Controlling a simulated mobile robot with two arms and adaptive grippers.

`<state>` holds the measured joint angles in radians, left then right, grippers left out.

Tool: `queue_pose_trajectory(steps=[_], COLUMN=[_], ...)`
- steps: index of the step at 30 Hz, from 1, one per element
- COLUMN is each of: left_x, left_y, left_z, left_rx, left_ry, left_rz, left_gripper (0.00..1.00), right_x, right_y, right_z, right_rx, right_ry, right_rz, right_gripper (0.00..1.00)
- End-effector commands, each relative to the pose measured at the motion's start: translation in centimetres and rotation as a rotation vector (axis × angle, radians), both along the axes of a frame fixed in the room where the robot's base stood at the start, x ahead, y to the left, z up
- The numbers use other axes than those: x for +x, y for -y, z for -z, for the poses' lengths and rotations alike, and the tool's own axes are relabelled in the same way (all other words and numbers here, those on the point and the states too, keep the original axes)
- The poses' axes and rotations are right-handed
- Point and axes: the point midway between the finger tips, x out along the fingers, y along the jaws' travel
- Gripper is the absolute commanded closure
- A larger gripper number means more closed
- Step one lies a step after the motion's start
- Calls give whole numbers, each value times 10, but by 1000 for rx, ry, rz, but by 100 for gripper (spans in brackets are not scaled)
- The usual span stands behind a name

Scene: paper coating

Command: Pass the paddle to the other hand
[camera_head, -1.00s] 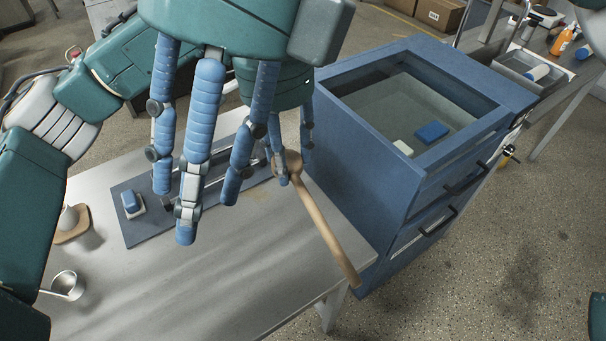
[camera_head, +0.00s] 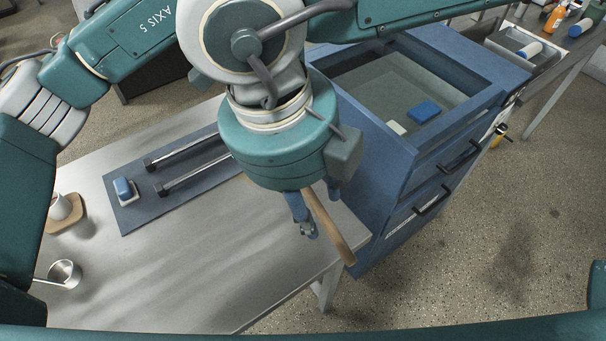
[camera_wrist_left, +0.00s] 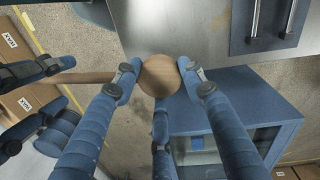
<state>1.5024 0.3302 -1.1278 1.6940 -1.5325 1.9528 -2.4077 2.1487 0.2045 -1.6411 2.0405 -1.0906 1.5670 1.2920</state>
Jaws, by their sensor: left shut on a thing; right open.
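The wooden paddle has a round head (camera_wrist_left: 160,75) and a long handle. In the left wrist view, my left gripper (camera_wrist_left: 164,84) is shut on the head, its fingers around the rim. The handle (camera_wrist_left: 92,77) runs left from it. My right gripper (camera_wrist_left: 58,88) comes in from the left there, its fingers open above and below the handle. In the head view, my right gripper (camera_head: 319,214) points down over the handle, which sticks out below it (camera_head: 330,232). My right wrist hides the paddle's head and my left gripper there.
The grey table (camera_head: 190,270) carries a blue plate with rails (camera_head: 140,213), a blue-and-white block (camera_head: 124,189) and a metal cup (camera_head: 65,273). A blue drawer cabinet (camera_head: 372,185) stands close on the right. The table's front middle is clear.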

Motion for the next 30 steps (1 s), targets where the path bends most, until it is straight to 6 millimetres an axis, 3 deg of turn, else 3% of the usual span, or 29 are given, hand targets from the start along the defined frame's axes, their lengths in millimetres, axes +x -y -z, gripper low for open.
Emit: queue_pose_trajectory(steps=[6,16,17,23,27,28,30], left_x=[0,0,0,0,0,0,0], left_y=[0,0,0,0,0,0,1], left_z=[0,0,0,0,0,0,0], left_rx=[0,0,0,-1,-2,-2,-3], left_ry=[0,0,0,1,1,1,2], left_rz=[0,0,0,0,-1,-1,-1], left_gripper=[86,86,86,86,86,57,44], right_x=[2,3,3,3,2,2,2], right_y=[4,4,4,4,3,3,3], right_z=[21,24,24,24,24,24,24], right_rx=[1,1,1,2,4,4,3], right_ry=[0,0,0,0,0,0,0], right_rz=[0,0,0,0,0,0,-1], right_gripper=[58,58,60,99,100,100,100])
